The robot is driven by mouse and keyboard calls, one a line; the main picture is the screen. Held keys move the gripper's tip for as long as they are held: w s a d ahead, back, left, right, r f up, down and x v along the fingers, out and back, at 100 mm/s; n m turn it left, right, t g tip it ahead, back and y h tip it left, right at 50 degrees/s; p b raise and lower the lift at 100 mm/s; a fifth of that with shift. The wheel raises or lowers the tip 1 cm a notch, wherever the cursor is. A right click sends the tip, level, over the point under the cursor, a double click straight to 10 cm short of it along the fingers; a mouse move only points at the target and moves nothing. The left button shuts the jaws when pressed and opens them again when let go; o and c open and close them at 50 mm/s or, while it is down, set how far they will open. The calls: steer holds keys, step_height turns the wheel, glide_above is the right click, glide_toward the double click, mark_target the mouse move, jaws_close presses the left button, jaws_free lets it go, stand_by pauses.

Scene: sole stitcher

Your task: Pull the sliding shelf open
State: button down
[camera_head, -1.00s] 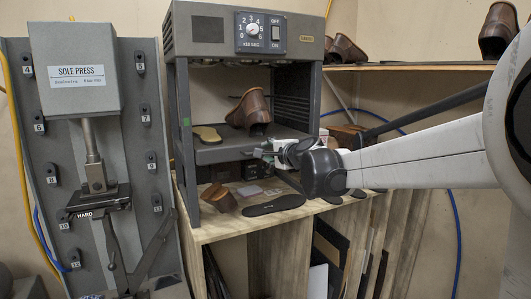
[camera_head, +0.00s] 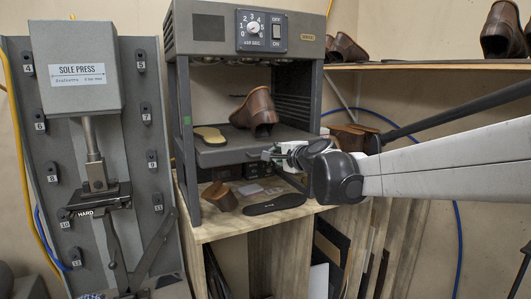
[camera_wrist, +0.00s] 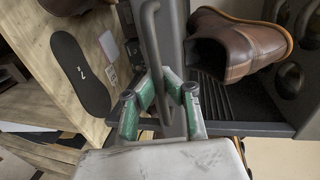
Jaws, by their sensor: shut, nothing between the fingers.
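The sliding shelf (camera_head: 225,154) is a dark grey tray inside the grey heater cabinet. A brown shoe (camera_head: 256,112) and a tan sole (camera_head: 209,135) rest on it. In the wrist view, the shelf's dark grooved surface (camera_wrist: 214,98) lies right of the handle, with the shoe (camera_wrist: 238,45) on it. The handle (camera_wrist: 152,35) is a thin dark bar running down between my green finger links. My gripper (camera_head: 268,154) is at the front of the shelf; its fingers (camera_wrist: 165,82) are shut at the bar. Whether they touch or hook it is unclear.
The cabinet (camera_head: 205,26) stands on a wooden bench (camera_head: 210,232). Below the shelf lie a black sole (camera_head: 275,204) and a brown piece (camera_head: 220,196). A sole press (camera_head: 78,72) stands at left. A rack (camera_head: 440,66) with shoes is at right.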

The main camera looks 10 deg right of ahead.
steer(key=f+p+v, duration=0.1)
steer(key=f+v, duration=0.1)
steer(key=v, duration=0.8)
steer(key=s+f+p+v, duration=0.1)
steer(key=f+v, duration=0.1)
steer(key=v, duration=0.9)
steer(key=shift+s+f, duration=0.15)
steer(key=shift+s, duration=0.05)
steer(key=shift+d, duration=0.1)
steer(key=c, duration=1.8)
jaws_free()
steer(key=v, duration=1.2)
